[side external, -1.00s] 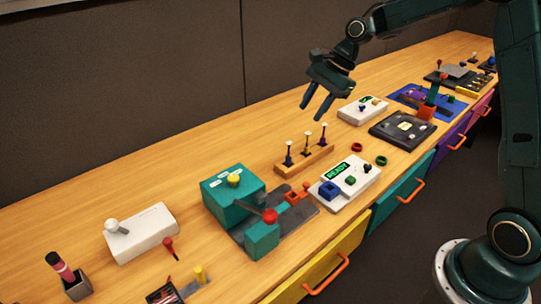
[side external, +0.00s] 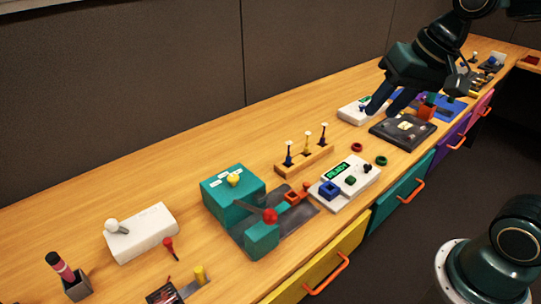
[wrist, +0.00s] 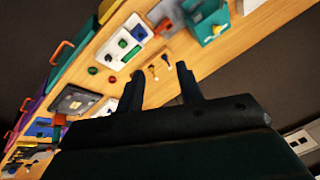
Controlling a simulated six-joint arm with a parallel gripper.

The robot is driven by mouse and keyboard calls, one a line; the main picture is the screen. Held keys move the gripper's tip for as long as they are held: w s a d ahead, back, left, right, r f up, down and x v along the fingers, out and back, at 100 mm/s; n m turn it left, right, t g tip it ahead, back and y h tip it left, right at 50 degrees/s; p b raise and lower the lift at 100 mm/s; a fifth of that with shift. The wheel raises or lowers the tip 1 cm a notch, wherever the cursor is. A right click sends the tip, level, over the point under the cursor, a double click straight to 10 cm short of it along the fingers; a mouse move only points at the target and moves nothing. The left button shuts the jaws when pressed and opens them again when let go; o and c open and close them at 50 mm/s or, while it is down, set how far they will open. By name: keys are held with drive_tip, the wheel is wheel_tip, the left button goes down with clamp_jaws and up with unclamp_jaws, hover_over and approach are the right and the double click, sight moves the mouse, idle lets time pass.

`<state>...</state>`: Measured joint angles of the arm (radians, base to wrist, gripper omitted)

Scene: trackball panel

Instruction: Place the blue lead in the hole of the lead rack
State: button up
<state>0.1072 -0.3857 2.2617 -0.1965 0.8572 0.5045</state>
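The lead rack (side external: 302,164) is a wooden block in the middle of the bench, and it also shows in the wrist view (wrist: 151,77). Several thin leads with pale tops stand upright in it. The left one (side external: 289,156) looks dark blue and the middle one (side external: 307,146) yellow; the right one (side external: 323,135) is too small to be sure of its colour. I cannot tell which hole is empty. My gripper (side external: 384,108) is open and empty, above the bench to the right of the rack. Its spread fingers (wrist: 160,72) show in the wrist view.
A white panel with a green display (side external: 345,184) stands in front of the rack, with red and green rings (side external: 381,160) beside it. A teal machine (side external: 232,195) is to the left. A dark panel (side external: 402,131) lies near my gripper. Bare wood lies behind the rack.

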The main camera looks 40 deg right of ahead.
drive_tip(key=s+f+n+t+h, duration=0.1)
drive_tip(key=s+n, duration=0.4)
drive_tip(key=s, duration=0.4)
drive_tip(key=shift+s+d+f, duration=0.35)
drive_tip(key=shift+d+f, duration=0.05)
idle(0.8)
